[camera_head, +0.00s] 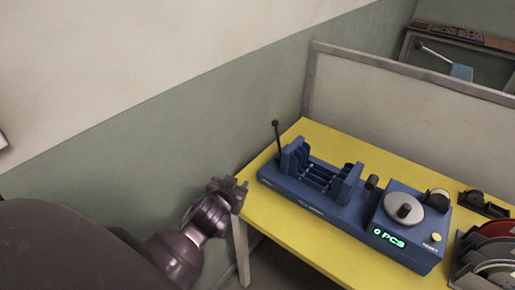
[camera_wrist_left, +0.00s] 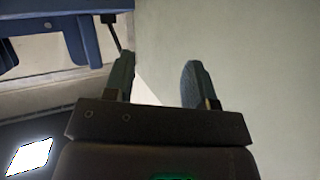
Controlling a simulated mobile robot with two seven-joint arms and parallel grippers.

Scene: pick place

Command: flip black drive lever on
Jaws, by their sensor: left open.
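The blue machine (camera_head: 315,185) stands on the yellow table. The black drive lever (camera_head: 277,137) rises from its left end, nearly upright, with a dark knob on top. My left gripper (camera_head: 236,183) is at the table's left edge, left of the lever and lower in the picture, apart from it. In the left wrist view, my left gripper (camera_wrist_left: 157,76) is open with nothing between its fingers. A dark lever (camera_wrist_left: 112,28) shows there beyond the left finger, beside blue machine parts (camera_wrist_left: 40,25). My right gripper is not in view.
A blue counter unit (camera_head: 408,235) with a round grey knob and a green display adjoins the machine on the right. Red and grey discs (camera_head: 490,250) stand in a rack at the far right. A grey partition (camera_head: 400,100) runs behind the yellow table (camera_head: 285,228).

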